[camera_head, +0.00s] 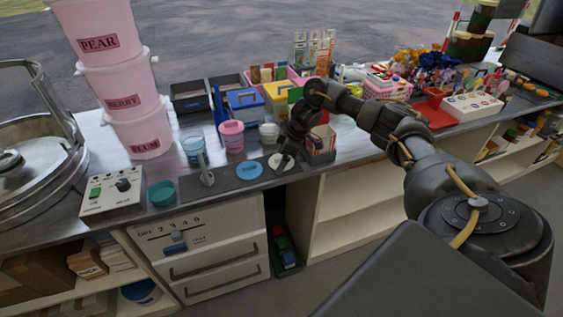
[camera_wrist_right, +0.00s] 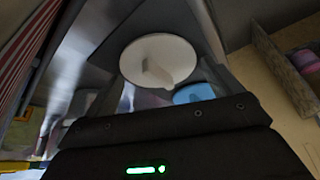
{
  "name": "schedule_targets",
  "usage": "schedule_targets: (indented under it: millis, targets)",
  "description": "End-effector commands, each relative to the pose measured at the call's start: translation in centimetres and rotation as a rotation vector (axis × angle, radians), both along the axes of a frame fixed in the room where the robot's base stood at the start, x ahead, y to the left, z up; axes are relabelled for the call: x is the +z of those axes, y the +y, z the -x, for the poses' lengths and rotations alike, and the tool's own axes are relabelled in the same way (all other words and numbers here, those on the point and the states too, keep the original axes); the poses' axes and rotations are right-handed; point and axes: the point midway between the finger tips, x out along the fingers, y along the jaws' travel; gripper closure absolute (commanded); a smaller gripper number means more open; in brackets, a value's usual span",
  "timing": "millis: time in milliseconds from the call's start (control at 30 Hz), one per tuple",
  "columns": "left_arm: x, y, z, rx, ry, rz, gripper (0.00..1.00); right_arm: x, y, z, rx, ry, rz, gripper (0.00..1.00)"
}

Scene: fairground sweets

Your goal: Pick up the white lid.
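The white lid (camera_head: 281,163) is a round pale disc lying on the dark mat near the counter's front edge. In the right wrist view the lid (camera_wrist_right: 150,48) shows whole, with a pale knob-like piece standing up from its middle. My right gripper (camera_head: 287,157) is just above the lid in the head view and covers part of it. Its fingers are dark and small there, and I cannot make out the gap between them or any contact with the lid. My left gripper is not in view.
A blue lid (camera_head: 249,170) lies just left of the white one. A red-and-white striped box (camera_head: 320,150) stands close on the right. Behind are a pink cup (camera_head: 231,137) and a white tub (camera_head: 269,133). A grey upright tool (camera_head: 205,170) stands further left.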

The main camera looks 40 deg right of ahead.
Motion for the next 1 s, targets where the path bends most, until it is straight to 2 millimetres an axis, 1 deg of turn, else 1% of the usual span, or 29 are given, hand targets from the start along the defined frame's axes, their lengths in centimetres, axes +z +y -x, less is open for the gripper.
schedule_targets:
  millis: [33, 233, 533, 667, 767, 833, 933, 1000]
  targets:
    - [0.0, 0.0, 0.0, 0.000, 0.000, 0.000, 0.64, 0.0, 0.0, 0.0, 0.000, 0.000, 0.000, 0.16]
    - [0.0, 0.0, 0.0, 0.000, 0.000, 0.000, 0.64, 0.0, 0.0, 0.0, 0.000, 0.000, 0.000, 0.42]
    - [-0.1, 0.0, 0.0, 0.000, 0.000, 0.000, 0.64, 0.2, 0.0, 0.0, 0.000, -0.001, 0.000, 0.43]
    - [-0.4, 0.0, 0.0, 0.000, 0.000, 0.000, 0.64, 1.0, 0.0, -0.1, 0.001, -0.004, 0.000, 0.43]
    - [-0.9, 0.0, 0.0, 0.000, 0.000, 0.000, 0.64, 2.2, 0.0, -0.1, 0.001, -0.005, 0.000, 0.43]
    - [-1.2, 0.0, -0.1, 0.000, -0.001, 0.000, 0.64, 3.4, 0.0, 0.1, 0.002, -0.005, 0.001, 0.43]
    - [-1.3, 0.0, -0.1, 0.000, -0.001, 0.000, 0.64, 5.2, 0.1, 1.8, 0.003, -0.005, 0.003, 0.43]
    - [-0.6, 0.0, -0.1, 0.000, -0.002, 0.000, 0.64, 7.3, 0.3, 3.1, 0.004, -0.006, 0.006, 0.43]
